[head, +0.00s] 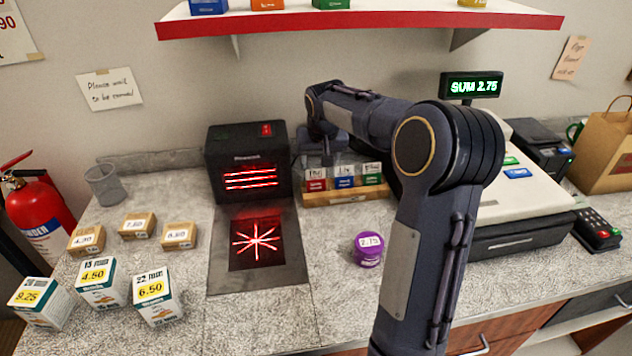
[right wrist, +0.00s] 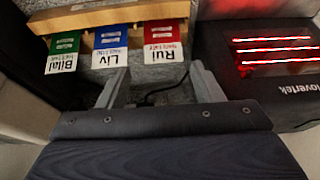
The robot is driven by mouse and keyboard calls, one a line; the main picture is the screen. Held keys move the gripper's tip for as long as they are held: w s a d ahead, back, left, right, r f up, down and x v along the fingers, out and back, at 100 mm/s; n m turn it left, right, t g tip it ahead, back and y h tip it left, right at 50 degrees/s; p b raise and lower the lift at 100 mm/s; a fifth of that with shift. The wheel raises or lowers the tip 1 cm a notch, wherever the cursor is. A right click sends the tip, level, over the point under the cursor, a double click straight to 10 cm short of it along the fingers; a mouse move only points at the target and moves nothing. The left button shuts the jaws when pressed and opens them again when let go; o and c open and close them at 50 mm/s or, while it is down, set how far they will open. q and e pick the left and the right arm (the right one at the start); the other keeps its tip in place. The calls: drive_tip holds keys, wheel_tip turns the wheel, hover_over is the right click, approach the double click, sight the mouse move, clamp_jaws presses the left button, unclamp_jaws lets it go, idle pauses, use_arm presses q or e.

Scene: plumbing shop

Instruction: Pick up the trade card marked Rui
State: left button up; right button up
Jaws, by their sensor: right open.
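The trade card marked Rui (right wrist: 164,45) is red and white. It stands in a wooden rack (right wrist: 110,15) beside the blue card marked Liv (right wrist: 111,45) and the green card marked Bilal (right wrist: 62,53). In the head view, the red card (head: 316,181) is at the left end of the rack (head: 347,197). My right gripper (right wrist: 158,72) is open and empty; its fingers point at the rack, one near the Liv card and one just past the Rui card's other side. The forearm hides part of the rack's surroundings in the head view. My left gripper is not in view.
A black scanner (head: 247,160) with red light stands left of the rack, close to the right gripper. A purple tin (head: 368,249) is in front, and the till (head: 520,205) is to the right. A red shelf (head: 360,22) hangs above. Price-marked boxes (head: 102,283) stand at left.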

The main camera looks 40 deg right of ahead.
sight(316, 175)
drive_tip(key=p+x, duration=0.1)
drive_tip(key=x, duration=0.5)
drive_tip(key=shift+w+a+f, duration=0.1)
drive_tip(key=shift+w+f, duration=0.1)
drive_tip(key=shift+f, duration=0.1)
drive_tip(key=c, duration=0.7)
